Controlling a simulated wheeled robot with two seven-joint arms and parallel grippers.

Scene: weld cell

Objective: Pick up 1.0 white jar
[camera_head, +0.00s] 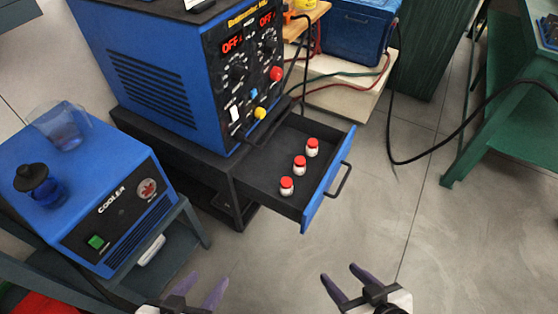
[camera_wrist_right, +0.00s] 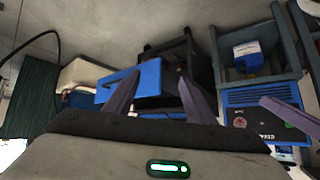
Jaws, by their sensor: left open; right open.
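Three small white jars with red lids stand upright in a row in an open dark drawer with a blue front in the head view: a near jar (camera_head: 287,187), a middle jar (camera_head: 300,166) and a far jar (camera_head: 312,148). The drawer (camera_head: 262,184) is pulled out from under the blue welding machine. My left gripper (camera_head: 205,287) is open and empty at the bottom, left of and below the drawer. My right gripper (camera_head: 343,275) is open and empty at the bottom, below the drawer's handle. In the right wrist view, my right gripper (camera_wrist_right: 160,92) frames the blue drawer front (camera_wrist_right: 134,84); no jar is discernible there.
The blue welding machine (camera_head: 170,70) stands on the dark cabinet. A blue cooler (camera_head: 90,190) on a grey stand is at the left, holding a clear beaker (camera_head: 62,128). A green bench (camera_head: 510,120) is at the right. A black cable crosses the floor, which is clear around the drawer's right side.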

